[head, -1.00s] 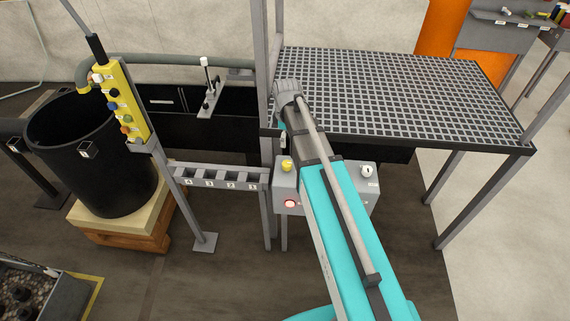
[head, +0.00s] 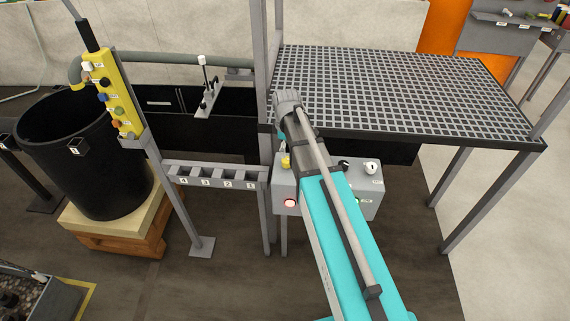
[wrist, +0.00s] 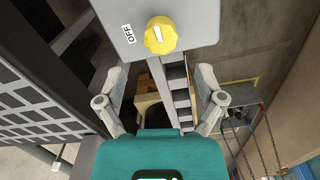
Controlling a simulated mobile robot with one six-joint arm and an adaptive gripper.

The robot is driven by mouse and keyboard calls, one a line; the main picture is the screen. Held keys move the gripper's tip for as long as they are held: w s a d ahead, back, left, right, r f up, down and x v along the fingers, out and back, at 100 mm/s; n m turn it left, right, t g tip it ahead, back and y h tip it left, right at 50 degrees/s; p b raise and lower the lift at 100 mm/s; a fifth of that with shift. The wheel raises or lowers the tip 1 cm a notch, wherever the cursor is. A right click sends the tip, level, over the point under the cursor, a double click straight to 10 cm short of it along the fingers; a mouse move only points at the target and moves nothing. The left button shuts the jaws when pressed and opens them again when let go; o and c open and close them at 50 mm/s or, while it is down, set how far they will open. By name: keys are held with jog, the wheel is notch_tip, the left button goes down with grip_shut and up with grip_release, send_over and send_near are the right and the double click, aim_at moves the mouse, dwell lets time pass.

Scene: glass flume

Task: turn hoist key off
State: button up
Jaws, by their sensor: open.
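A grey control box (head: 287,189) stands under the grated platform's near left corner. On it is a yellow knob (head: 285,161), which also shows large in the wrist view (wrist: 160,36). Its white pointer bar stands nearly upright in that view, with an OFF label (wrist: 128,33) to its left. I cannot tell for sure that this knob is the hoist key. My gripper (wrist: 161,75) is open and empty, its fingers spread wide below the knob in the wrist view and apart from it. In the head view my arm hides most of the gripper.
The box also carries a white knob (head: 371,167), a black knob (head: 344,165) and a lit red button (head: 290,202). The grated platform (head: 400,90) is behind and right. A numbered slotted rack (head: 215,177), yellow pendant (head: 114,97) and black tub (head: 85,175) are left.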

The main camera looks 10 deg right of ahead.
aim_at(286, 159)
jog(key=shift+f+b, duration=2.7)
jog(key=shift+f, duration=0.35)
jog(key=c, duration=1.1)
